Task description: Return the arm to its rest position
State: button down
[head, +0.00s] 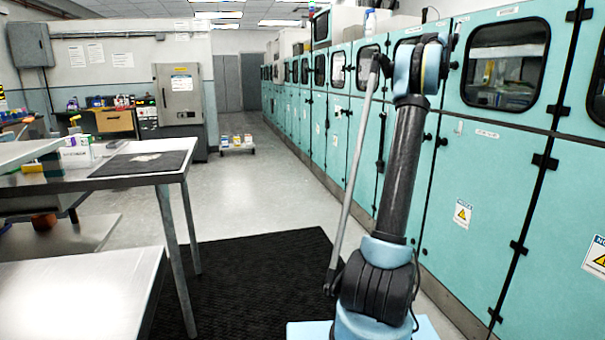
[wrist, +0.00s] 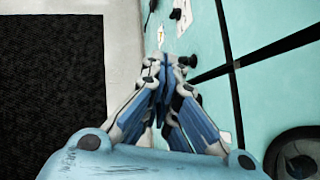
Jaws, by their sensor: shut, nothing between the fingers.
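My arm (head: 405,165) rises from my base at the lower right of the head view, its dark link standing nearly upright in front of the teal cabinets. My gripper is out of sight in the head view. In the wrist view my gripper (wrist: 165,68) points down toward the floor, with its blue and grey fingers drawn together. Nothing shows between the fingertips. Below and around it the wrist view shows the dark mat, pale floor and a teal cabinet front.
Teal cabinets (head: 470,190) with door handles line the right side, close to my arm. A metal table (head: 110,180) with a dark pad stands at the left. A black mat (head: 245,280) covers the floor between. The aisle (head: 240,185) beyond is mostly clear.

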jog(key=s+a+f+n+g+y, duration=0.1)
jog(key=s+a+f+n, duration=0.1)
jog(key=s+a+n, duration=0.8)
jog(key=s+a+f+n+g+y, duration=0.1)
jog(key=s+a+f+n, duration=0.2)
jog(key=s+a, duration=0.8)
jog(key=s+a+f+n+g, duration=0.1)
jog(key=s+a+f+n, duration=0.4)
jog(key=s+a, duration=0.3)
jog(key=s+a+f+n+g, duration=0.1)
jog(key=s+a+f+n, duration=0.45)
jog(key=s+a, duration=0.2)
jog(key=s+a+f+n+g, duration=0.1)
jog(key=s+a+f+n, duration=0.2)
jog(key=s+f, duration=0.9)
jog(key=s+a+f+n+g, duration=0.1)
jog(key=s+a+f+n, duration=0.2)
jog(key=s+f+n, duration=0.7)
jog(key=s+f, duration=0.3)
jog(key=s, duration=0.2)
jog(key=shift+s+f+h, duration=0.3)
jog(key=shift+s, duration=0.1)
jog(key=shift+w+f, duration=0.2)
jog(key=shift+w, duration=0.25)
